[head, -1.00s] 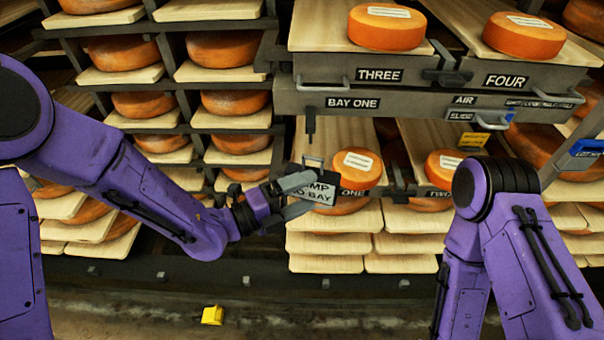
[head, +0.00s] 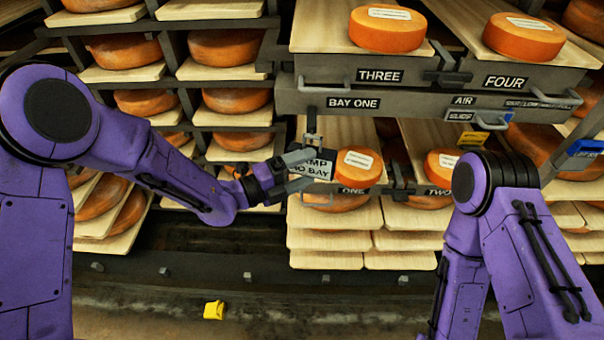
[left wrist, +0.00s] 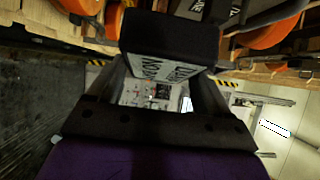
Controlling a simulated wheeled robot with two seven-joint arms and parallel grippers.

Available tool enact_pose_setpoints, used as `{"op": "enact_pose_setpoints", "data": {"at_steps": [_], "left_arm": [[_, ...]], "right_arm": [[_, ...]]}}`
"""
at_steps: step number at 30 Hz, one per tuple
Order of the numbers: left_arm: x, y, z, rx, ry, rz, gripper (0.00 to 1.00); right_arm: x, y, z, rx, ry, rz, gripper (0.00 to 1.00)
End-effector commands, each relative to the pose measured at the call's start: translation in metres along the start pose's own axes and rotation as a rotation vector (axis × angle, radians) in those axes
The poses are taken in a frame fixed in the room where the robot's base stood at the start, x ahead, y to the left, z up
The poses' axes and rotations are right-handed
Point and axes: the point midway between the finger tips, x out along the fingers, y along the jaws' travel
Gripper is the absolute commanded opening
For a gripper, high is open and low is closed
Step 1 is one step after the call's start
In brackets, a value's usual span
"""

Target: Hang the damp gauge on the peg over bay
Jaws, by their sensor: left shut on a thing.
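In the left wrist view the gauge (left wrist: 170,45) shows as a dark block in front of the fingers.
Behind the gauge is the shelf labelled "ONE" (head: 353,190) with an orange cheese wheel (head: 357,165). Cheese wheels on boards fill the racks around. The grey beam (head: 420,104) crosses above. A yellow object (head: 213,310) lies low on the floor.

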Motion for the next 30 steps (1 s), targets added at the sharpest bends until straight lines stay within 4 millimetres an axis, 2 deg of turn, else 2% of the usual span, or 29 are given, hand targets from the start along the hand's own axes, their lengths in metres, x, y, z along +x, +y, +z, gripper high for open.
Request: {"op": "enact_pose_setpoints", "data": {"at_steps": [5, 12, 30], "left_arm": [[0.006, 0.001, 0.011, 0.001, -0.001, 0.0, 0.38], [0.012, 0.013, 0.021, 0.001, -0.001, -0.001, 0.38], [0.013, 0.013, 0.022, 0.0, 0.0, 0.0, 0.38]], "right_arm": [[-0.003, 0.0, -0.001, 0.0, 0.0, 0.0, 0.43], [0.017, -0.002, 0.007, 0.0, 0.0, 0.0, 0.43], [0.023, -0.002, 0.009, 0.0, 0.0, 0.0, 0.43]]}}
